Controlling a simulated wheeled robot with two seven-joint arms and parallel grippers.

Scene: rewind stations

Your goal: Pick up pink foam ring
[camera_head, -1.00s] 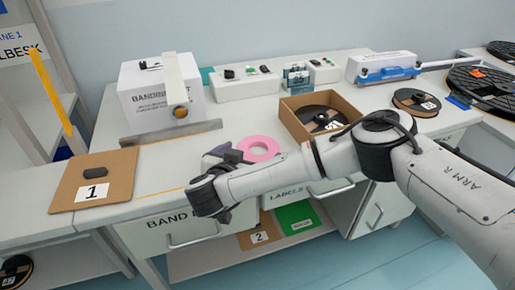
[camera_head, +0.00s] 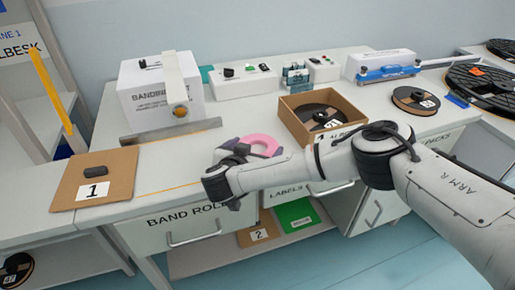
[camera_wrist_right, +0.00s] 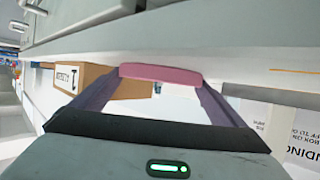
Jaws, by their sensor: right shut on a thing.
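The pink foam ring (camera_head: 266,141) is at the front middle of the white desk, partly hidden behind my right gripper (camera_head: 238,153). In the right wrist view the pink ring (camera_wrist_right: 160,73) shows edge-on as a pink band between the two dark finger tips of my right gripper (camera_wrist_right: 160,80). That gripper is shut on the ring. The ring looks slightly tilted, and I cannot tell whether it is clear of the desk top. My left gripper is not in view.
An open cardboard box (camera_head: 345,118) with a dark reel stands right of the ring. A white box (camera_head: 152,90) and a metal bar (camera_head: 150,135) are behind left. A brown board marked 1 (camera_head: 70,180) lies at the left. The desk between them is mostly clear.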

